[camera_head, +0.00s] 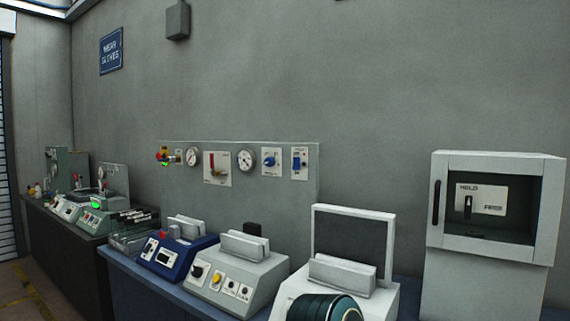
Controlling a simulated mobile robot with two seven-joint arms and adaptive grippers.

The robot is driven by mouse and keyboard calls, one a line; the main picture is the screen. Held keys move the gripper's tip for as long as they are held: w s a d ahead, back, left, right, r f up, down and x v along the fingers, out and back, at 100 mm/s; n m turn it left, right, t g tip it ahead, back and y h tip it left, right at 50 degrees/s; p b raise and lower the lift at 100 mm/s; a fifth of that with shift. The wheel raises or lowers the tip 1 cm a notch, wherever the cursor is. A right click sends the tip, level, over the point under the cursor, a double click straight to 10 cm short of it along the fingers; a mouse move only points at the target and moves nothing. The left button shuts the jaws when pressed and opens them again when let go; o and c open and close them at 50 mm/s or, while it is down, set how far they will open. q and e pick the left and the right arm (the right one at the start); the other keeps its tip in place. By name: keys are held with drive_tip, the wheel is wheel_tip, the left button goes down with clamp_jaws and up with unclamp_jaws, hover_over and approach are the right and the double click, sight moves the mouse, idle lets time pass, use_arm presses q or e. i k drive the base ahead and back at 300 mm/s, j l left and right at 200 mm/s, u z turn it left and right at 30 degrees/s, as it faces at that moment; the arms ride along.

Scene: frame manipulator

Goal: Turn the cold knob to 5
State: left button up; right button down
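A grey upright panel (289,196) stands against the wall behind the bench. On its right part is a knob with a blue handle (269,161) on a small white plate. No label reading "cold" can be made out, so I cannot tell which knob is the cold one or what it is set to. Other knobs show on the blue machine (203,243) and the light grey machine (265,270) in front of the panel.
The panel also carries gauges, a red lever (213,162) and a blue switch (297,161). A white machine with an upright frame (390,240) and a white cabinet (546,215) stand at right.

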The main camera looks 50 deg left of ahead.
sight(270, 162)
drive_tip(key=j+z, duration=0.2)
drive_tip(key=j, duration=0.3)
drive_tip(key=k+j+z, duration=0.2)
drive_tip(key=j, duration=0.25)
drive_tip(key=k+j, duration=0.1)
drive_tip(key=j, duration=0.3)
drive_tip(key=k+j+z, duration=0.1)
drive_tip(key=j, duration=0.3)
drive_tip(key=k+j, duration=0.1)
drive_tip(key=j, duration=0.3)
drive_tip(key=k+j, duration=0.1)
drive_tip(key=j, duration=0.25)
drive_tip(key=k+j+z, duration=0.1)
drive_tip(key=j, duration=0.3)
